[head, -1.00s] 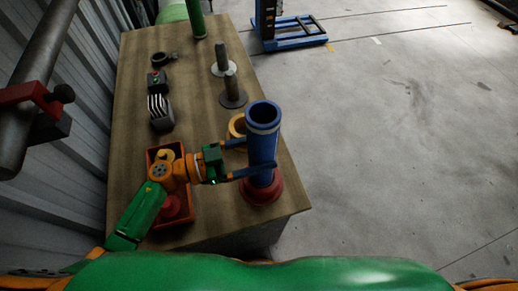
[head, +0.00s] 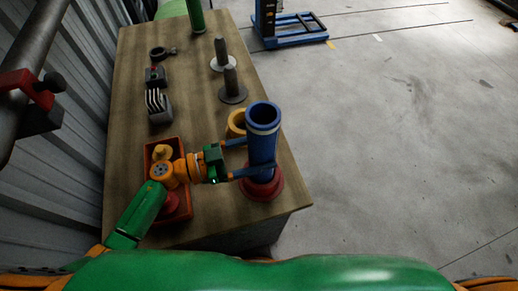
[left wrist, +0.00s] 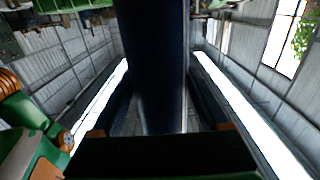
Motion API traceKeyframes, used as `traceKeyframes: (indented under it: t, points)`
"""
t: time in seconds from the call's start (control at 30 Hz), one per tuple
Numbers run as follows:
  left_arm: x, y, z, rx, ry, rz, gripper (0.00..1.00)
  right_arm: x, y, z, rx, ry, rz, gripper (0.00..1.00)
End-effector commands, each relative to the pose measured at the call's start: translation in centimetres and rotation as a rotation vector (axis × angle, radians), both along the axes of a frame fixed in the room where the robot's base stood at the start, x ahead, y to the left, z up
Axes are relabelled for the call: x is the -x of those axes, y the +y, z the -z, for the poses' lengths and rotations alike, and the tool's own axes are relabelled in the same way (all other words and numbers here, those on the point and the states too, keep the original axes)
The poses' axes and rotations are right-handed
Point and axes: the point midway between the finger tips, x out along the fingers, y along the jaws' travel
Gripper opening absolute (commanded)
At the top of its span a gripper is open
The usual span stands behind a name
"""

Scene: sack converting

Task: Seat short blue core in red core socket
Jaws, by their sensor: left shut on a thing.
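The short blue core (head: 263,142) is a blue tube with a pale band near its open top. It stands upright at the table's near right, with its lower end at the red core socket (head: 272,190). The socket shows as a red round base around the core's foot; how deep the core sits is hidden. My left gripper (head: 236,161) is shut on the core from the left, one finger on each side. In the left wrist view the core (left wrist: 155,70) fills the middle between the fingers. My right gripper is not in view.
A yellow ring (head: 236,122) lies just behind the core. An orange-red bin (head: 148,158) with red and yellow pieces is under my left arm. Two grey spindles on discs (head: 232,92), dark devices (head: 158,105) and a green tube (head: 195,18) stand farther back. The table's right edge is close.

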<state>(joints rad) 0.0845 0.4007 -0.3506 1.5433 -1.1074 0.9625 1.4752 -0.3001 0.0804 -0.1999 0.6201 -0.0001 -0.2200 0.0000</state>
Motion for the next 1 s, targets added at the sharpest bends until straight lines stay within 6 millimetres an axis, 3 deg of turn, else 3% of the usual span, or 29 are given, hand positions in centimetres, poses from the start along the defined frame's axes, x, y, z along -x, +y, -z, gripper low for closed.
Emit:
traceKeyframes:
  t: [0.87,0.9,0.97,1.0]
  points:
    - [0.0,0.0,2.2,0.002,-0.001,0.0,0.0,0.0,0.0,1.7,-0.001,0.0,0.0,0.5]
    - [0.0,0.0,2.1,0.002,-0.002,0.0,0.86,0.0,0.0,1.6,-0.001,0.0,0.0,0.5]
    - [0.0,0.0,2.1,0.001,0.0,0.0,1.0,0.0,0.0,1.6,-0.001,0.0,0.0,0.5]
    - [0.0,0.0,2.1,0.001,0.0,0.0,1.0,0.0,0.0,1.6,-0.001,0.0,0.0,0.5]
